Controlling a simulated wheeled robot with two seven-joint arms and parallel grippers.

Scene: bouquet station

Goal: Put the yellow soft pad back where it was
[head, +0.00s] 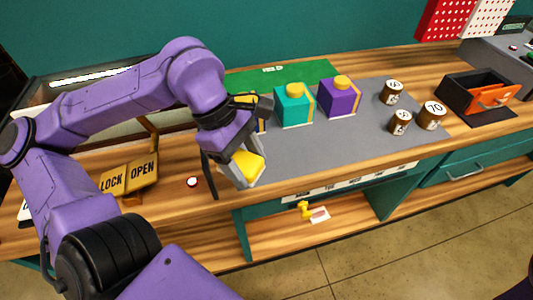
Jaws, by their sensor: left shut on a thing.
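The yellow soft pad (247,166) is in the jaws of my left gripper (243,169), at the front left part of the grey mat (300,147). The gripper is shut on it and points down toward the front of the bench. The gripper hides part of the pad, and I cannot tell if the pad touches the mat. My right gripper is not in view.
A teal box (293,107) and a purple box (338,98), both with yellow tops, stand behind and right of the gripper. Another box is mostly hidden behind my wrist. Brown jars (432,116) and a black bin with an orange drawer (494,97) stand right. The mat's front middle is clear.

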